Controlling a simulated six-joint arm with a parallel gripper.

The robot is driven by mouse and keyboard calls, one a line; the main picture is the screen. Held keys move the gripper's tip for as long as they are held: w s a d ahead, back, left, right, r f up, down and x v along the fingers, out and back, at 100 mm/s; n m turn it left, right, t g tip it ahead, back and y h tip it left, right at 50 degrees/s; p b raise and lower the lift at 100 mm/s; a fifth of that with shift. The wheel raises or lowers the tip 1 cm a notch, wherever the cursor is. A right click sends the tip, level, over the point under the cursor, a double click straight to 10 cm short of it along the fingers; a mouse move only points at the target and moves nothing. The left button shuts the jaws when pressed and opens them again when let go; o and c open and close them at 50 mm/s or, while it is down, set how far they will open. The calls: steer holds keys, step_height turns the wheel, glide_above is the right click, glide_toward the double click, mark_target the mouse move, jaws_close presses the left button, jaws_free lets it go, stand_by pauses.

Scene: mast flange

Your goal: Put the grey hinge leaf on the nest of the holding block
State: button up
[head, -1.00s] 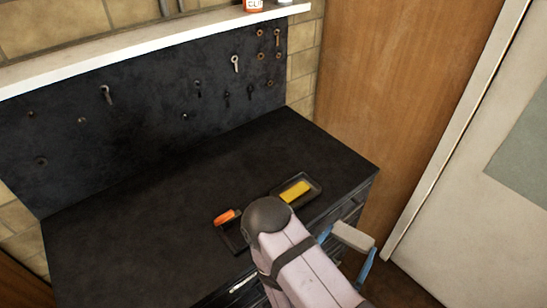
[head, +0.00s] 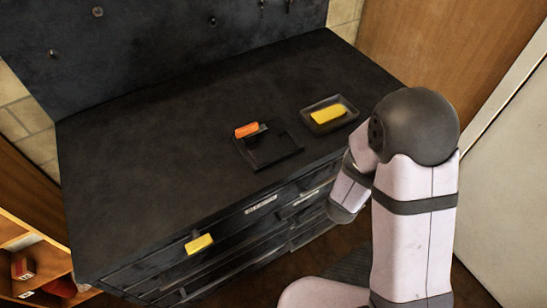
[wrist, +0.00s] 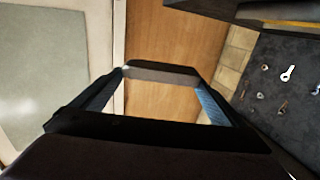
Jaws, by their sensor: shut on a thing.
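My gripper (wrist: 158,78) shows in the wrist view, its two blue fingers closed on the ends of the grey hinge leaf (wrist: 161,70). The leaf spans between the fingertips, with a brown door behind it. In the head view the gripper and leaf do not show; my arm fills the right side. A flat black square piece, which looks like the holding block (head: 277,160), lies near the bench's front edge. An orange piece (head: 247,130) sits at its back left corner. Its nest is too dark to make out, and no leaf shows on it.
A black tray (head: 346,122) with a yellow block (head: 328,115) stands right of the holding block. Another yellow piece (head: 199,244) is at the drawer fronts. The dark bench top (head: 160,150) is clear on the left. A pegboard with keys (wrist: 285,85) shows in the wrist view.

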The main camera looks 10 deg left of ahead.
steer(key=w+a+r+n+t+y+b, duration=0.1)
steer(key=w+a+r+n+t+y, duration=0.2)
steer(key=a+y, duration=0.35)
steer(key=n+g+y, duration=0.6)
steer(key=n+y, duration=0.5)
steer(key=y, duration=0.3)
glide_above(280, 157)
step_height(280, 157, down, 3)
steer(key=shift+f, duration=3.45)
steer(key=shift+f, duration=0.1)
steer(key=shift+f+p, duration=0.35)
steer(key=shift+f, duration=1.4)
steer(key=shift+f+b, duration=0.35)
